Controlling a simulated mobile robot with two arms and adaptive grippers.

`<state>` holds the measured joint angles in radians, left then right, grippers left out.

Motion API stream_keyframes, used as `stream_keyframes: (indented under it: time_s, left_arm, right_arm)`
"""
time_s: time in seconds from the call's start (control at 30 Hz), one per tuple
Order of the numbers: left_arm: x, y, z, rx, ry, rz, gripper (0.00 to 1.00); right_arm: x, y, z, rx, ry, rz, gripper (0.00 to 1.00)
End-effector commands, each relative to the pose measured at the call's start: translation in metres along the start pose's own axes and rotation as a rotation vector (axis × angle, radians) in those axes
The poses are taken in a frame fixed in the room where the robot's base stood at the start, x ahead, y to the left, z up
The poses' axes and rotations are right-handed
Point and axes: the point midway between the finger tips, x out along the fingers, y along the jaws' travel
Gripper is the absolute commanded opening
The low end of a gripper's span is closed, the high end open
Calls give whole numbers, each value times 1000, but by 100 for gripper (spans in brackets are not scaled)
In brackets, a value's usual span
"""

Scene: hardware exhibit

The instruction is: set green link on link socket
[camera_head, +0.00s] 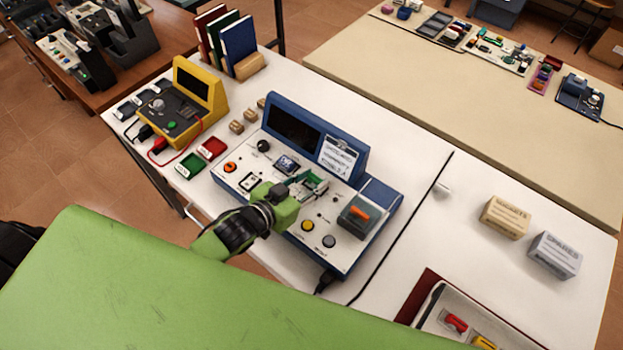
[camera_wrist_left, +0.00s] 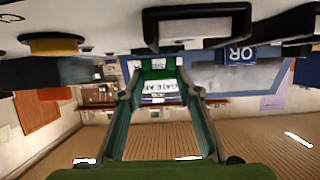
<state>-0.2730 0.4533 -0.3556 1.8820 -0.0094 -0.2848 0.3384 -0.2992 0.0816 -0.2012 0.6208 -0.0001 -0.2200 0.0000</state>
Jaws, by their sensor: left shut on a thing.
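My left gripper (camera_head: 306,188) is over the sloped white panel of the blue console (camera_head: 318,139). It is shut on the green link (camera_wrist_left: 158,67), whose white label shows between the fingers in the left wrist view. In the head view the link is mostly hidden by the fingers. A dark-framed socket (camera_head: 250,182) lies on the panel to the left of the gripper. I cannot tell for sure which fitting is the link socket, or whether the held link touches the panel. My right gripper is out of view.
A blue block (camera_head: 287,163) sits behind the gripper. A yellow button (camera_head: 307,225) and an orange switch (camera_head: 360,213) are to its right. Small boxes (camera_head: 505,217) stand at right. A tray (camera_head: 437,300) with red and yellow pieces is front right.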

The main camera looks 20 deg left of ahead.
Motion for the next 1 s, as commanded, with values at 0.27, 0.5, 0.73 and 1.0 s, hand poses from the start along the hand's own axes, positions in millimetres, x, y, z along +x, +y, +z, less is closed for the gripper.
stream_keyframes:
  time_s: [0.27, 0.5, 0.73, 1.0]
  left_arm:
    - [0, 0, 0, 0, 1, 0, 17]
    - [0, 0, 0, 0, 1, 0, 17]
    - [0, 0, -1, -1, 1, 0, 17]
    - [0, 0, -1, -1, 0, 0, 17]
  right_arm:
    - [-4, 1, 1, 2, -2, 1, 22]
    - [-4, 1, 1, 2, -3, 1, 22]
    - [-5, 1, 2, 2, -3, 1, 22]
    - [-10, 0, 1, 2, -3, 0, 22]
